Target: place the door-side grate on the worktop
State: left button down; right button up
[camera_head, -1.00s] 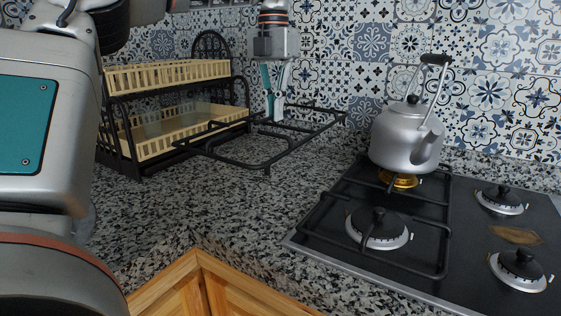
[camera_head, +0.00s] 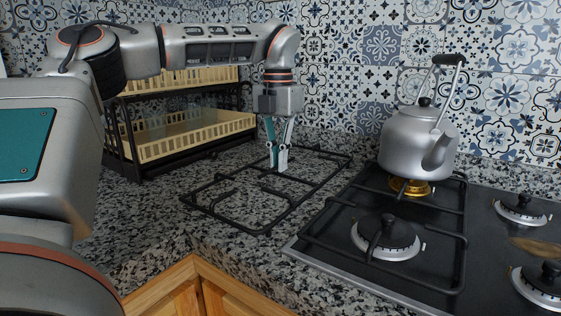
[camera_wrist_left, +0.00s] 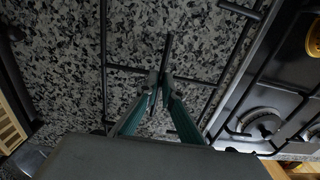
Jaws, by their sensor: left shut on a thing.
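A black metal grate (camera_head: 216,182) is low over the granite worktop (camera_head: 160,215), between the dish rack and the hob. It looks level and at or very near the stone; I cannot tell whether it touches. My left gripper (camera_head: 279,168) points down and is shut on a bar near the grate's middle. In the left wrist view the gripper (camera_wrist_left: 158,80) closes on a bar of the grate (camera_wrist_left: 103,50), with speckled worktop showing through the frame. My right gripper is not in view.
The hob (camera_head: 300,244) is to the right, with another grate (camera_head: 458,262) in place and a silver kettle (camera_head: 410,145) at the back. A black two-tier dish rack (camera_head: 190,130) stands at the left back. Bare worktop lies at the front left.

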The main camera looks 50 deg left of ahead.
pick_arm(q)
jog(key=shift+r, duration=0.25)
jog(key=c, duration=2.2)
grip_release()
jog(key=shift+f, duration=0.15)
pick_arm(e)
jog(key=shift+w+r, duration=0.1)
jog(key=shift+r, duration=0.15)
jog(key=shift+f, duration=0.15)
pick_arm(q)
notch_tip(320, 180, up, 7)
jog(key=shift+s+f+p, duration=0.1)
jog(key=shift+p, duration=0.6)
notch_tip(320, 180, up, 5)
jog(key=shift+r+p, duration=0.15)
jog(key=shift+p, duration=0.4)
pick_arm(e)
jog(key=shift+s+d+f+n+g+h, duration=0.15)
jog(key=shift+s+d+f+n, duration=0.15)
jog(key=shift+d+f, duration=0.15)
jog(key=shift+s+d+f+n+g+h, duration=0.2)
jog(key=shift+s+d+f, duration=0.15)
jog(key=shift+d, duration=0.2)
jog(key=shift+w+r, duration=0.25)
